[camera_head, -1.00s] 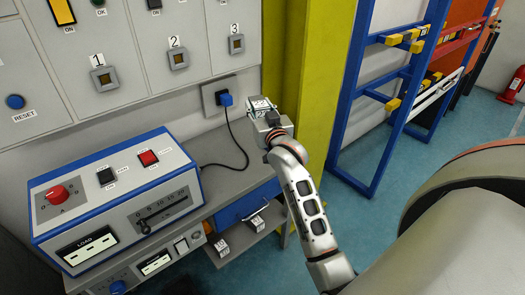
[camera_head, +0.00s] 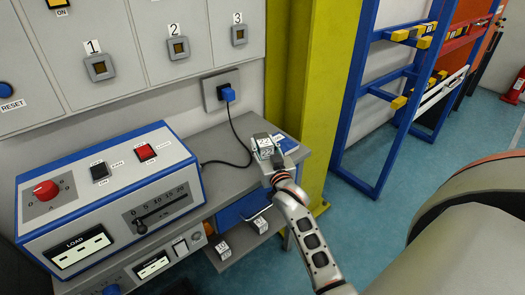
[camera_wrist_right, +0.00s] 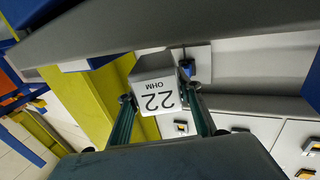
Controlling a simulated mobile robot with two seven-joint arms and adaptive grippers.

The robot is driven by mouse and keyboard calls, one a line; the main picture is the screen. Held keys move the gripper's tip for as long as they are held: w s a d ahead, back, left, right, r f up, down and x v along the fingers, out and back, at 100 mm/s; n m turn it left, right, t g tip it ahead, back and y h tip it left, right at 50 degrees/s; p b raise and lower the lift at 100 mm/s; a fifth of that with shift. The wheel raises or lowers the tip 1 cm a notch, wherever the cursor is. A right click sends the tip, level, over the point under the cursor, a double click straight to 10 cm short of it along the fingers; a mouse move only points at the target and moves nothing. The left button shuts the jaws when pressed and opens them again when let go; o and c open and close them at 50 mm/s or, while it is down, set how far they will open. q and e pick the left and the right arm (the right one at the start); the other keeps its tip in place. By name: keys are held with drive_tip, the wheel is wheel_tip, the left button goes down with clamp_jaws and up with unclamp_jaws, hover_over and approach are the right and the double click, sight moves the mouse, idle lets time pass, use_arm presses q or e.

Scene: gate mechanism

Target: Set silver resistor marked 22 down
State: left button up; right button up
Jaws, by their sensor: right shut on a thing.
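The silver resistor marked 22 (camera_wrist_right: 155,90) is a small box-shaped block, with "22 OHM" readable in the right wrist view. My right gripper (camera_wrist_right: 160,108) is shut on it, one finger on each side. In the head view the resistor (camera_head: 264,143) is at the tip of my right gripper (camera_head: 268,158), over the right end of the grey bench top (camera_head: 222,145). I cannot tell whether it touches the bench top. My left gripper is not in view.
A blue-edged control box (camera_head: 110,190) fills the bench's left part. A black cable runs from the blue plug (camera_head: 228,94) to the box, left of my gripper. Two more blocks (camera_head: 223,248) (camera_head: 260,225) sit on a lower shelf. A yellow post (camera_head: 315,90) stands right behind the bench.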

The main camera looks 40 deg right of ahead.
wheel_tip(320, 180, down, 2)
drive_tip(key=shift+f, duration=0.2)
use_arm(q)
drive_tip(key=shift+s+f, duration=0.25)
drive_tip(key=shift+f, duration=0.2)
use_arm(e)
drive_tip(key=shift+r, duration=0.2)
drive_tip(key=shift+f+b, duration=0.3)
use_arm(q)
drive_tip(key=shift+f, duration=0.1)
use_arm(e)
drive_tip(key=o, duration=1.3)
drive_tip(key=shift+o, duration=0.2)
drive_tip(key=shift+r, duration=0.1)
